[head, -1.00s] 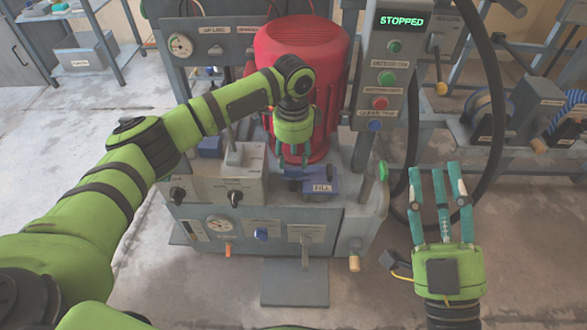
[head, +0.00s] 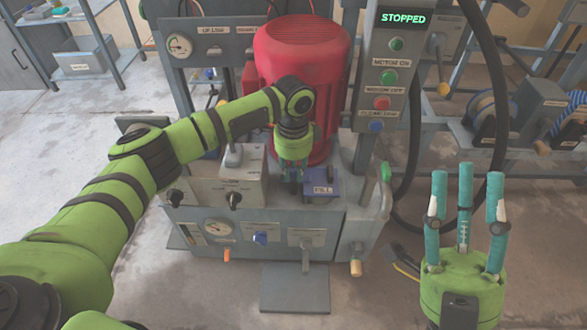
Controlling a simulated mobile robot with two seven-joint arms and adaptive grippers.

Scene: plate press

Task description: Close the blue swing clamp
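A blue block (head: 323,186) with a label that seems to read FILL sits on top of the grey machine base, in front of the red motor. It is the blue part nearest my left gripper; I cannot tell for sure that it is the swing clamp, nor how far it is swung. My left gripper (head: 291,177) points down just left of this block, its fingers low and partly against blue and grey parts. Its grip is too small and hidden to judge. My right gripper (head: 465,196) is at the right, fingers up and spread, empty.
The red motor (head: 300,60) stands close behind my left gripper. A grey control box (head: 228,188) with knobs is to its left. The button post (head: 388,75) shows STOPPED. A black hose (head: 495,130) hangs between the post and my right gripper.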

